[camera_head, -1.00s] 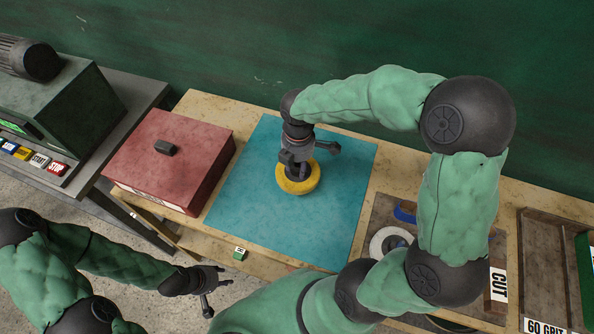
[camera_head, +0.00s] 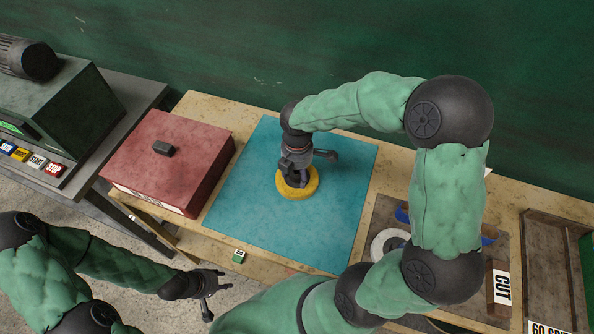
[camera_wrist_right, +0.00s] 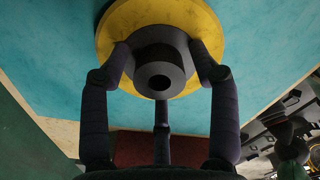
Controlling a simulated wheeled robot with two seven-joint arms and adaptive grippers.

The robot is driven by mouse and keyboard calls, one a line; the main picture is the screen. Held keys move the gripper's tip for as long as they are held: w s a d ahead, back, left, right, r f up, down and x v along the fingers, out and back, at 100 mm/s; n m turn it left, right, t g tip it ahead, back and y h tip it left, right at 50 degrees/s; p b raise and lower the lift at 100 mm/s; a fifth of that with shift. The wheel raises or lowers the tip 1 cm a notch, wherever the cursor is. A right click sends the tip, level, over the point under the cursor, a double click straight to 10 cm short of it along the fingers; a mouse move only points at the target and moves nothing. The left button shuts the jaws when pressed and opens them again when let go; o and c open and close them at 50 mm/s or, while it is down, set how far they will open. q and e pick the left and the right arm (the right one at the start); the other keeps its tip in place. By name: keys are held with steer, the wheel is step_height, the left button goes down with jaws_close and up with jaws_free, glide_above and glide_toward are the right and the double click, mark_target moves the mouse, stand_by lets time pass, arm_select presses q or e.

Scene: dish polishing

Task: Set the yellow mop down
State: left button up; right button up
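The yellow mop (camera_head: 311,188) is a round yellow disc with a dark hub. It lies flat, apparently touching the blue mat (camera_head: 255,215), near the mat's middle; its underside is hidden. My right gripper (camera_head: 298,176) points down from above, with its fingers around the hub. In the right wrist view, the fingers of this gripper (camera_wrist_right: 163,65) press on both sides of the hub, with the yellow disc (camera_wrist_right: 113,25) beyond them. My left gripper (camera_head: 216,291) is empty, fingers spread, off the table's front edge.
A red box (camera_head: 170,165) stands left of the mat. A small green block (camera_head: 239,256) sits at the front edge. Another wooden tray (camera_head: 550,255) stands further right. The mat around the mop is clear.

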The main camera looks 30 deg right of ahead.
step_height(320, 180, up, 12)
steer(key=p, duration=0.3)
steer(key=shift+r, duration=0.2)
stand_by(0.5)
